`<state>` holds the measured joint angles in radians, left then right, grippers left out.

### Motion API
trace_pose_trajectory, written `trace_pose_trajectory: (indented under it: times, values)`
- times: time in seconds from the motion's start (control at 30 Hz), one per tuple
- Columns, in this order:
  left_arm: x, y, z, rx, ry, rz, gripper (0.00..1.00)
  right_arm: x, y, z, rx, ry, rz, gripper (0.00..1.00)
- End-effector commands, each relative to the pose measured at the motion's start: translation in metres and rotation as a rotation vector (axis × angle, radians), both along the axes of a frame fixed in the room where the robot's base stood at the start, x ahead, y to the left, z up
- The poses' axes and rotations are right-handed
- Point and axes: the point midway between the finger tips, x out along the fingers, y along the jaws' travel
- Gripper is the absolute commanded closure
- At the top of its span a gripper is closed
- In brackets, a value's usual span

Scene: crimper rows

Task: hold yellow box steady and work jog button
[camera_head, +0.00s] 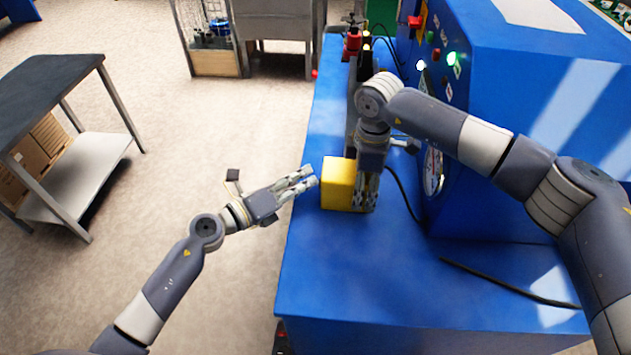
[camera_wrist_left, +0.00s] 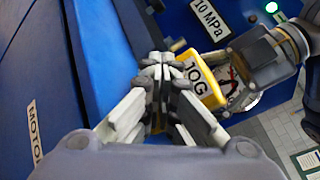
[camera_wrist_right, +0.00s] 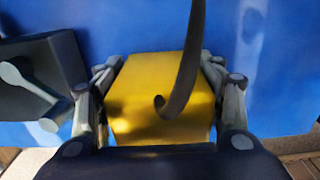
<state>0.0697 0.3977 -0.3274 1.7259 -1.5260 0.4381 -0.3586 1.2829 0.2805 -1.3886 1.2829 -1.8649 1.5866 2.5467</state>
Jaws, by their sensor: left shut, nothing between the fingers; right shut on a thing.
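The yellow box (camera_head: 336,183) sits over the blue bench near its left edge; it also shows in the left wrist view (camera_wrist_left: 190,56), with a white JOG label facing that camera. My right gripper (camera_head: 366,203) is shut on the yellow box, with a finger on each side of it in the right wrist view (camera_wrist_right: 125,105). My left gripper (camera_head: 313,176) is shut and empty, its fingertips just left of the box. In the left wrist view its closed fingertips (camera_wrist_left: 162,66) overlap the box's edge; I cannot tell whether they touch. The jog button is not visible.
A dark cable (camera_wrist_right: 190,60) crosses before the box in the right wrist view. The blue machine (camera_head: 540,110) with lit buttons and a gauge (camera_head: 433,170) stands right. Another cable (camera_head: 510,282) lies on the blue bench top (camera_head: 360,285). Floor left is clear up to a dark-topped table (camera_head: 45,85).

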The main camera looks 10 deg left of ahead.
Motion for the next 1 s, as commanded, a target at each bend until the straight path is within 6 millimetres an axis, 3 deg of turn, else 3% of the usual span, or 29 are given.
trace_pose_trajectory:
  times: [0.77, 1.0]
  values:
    - [-0.001, 0.021, -0.002, 0.001, 0.001, -0.002, 1.00, -0.003, 0.001, -0.004, 0.000, 0.008, 0.002, 0.66]
    - [-0.001, 0.043, -0.002, 0.001, 0.003, 0.000, 1.00, -0.003, 0.001, -0.004, 0.000, 0.008, 0.002, 0.66]
